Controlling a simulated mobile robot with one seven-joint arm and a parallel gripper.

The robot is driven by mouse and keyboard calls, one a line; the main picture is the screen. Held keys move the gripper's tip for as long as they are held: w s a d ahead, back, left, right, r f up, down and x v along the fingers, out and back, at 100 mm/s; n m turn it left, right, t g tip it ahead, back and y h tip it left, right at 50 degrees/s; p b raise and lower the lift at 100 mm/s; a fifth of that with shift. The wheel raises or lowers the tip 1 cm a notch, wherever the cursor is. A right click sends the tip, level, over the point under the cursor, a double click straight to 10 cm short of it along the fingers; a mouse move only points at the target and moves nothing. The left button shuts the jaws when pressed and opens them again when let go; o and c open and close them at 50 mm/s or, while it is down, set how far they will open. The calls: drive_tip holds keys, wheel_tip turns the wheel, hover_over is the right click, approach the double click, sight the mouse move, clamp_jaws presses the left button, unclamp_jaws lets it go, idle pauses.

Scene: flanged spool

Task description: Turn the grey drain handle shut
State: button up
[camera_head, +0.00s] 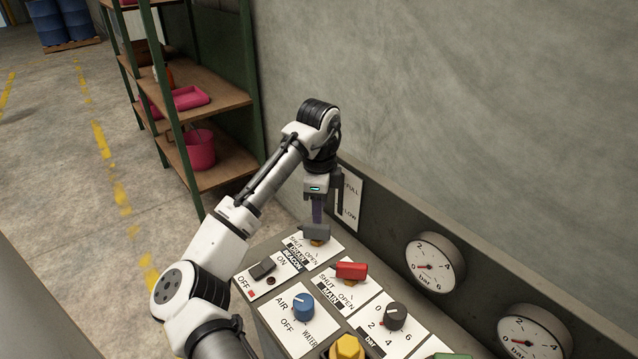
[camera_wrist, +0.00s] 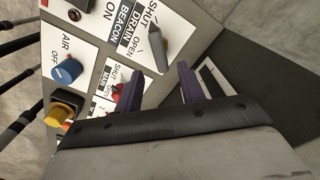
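The grey drain handle (camera_head: 316,231) sits on a brass-coloured stem at the far end of the panel, by the plate marked SHUT, OPEN and DRAIN. My gripper (camera_head: 317,218) points down just above it. In the wrist view my gripper (camera_wrist: 159,70) is open, its two purple fingers spread apart with nothing gripped. The grey handle (camera_wrist: 158,45) shows there beyond the fingertips, roughly in line with the gap. In the head view the fingers partly overlap each other.
A red main handle (camera_head: 351,270), a black beacon switch (camera_head: 262,268), a blue air/water knob (camera_head: 303,306), a black bar knob (camera_head: 395,315) and a yellow knob (camera_head: 347,348) stand nearby. Gauges (camera_head: 435,263) line the upright back panel, which carries a sign (camera_head: 350,196) close to my gripper.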

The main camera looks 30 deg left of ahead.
sight(319, 226)
wheel_tip(319, 226, up, 7)
idle(0.3)
drive_tip(key=shift+f, duration=0.15)
idle(0.4)
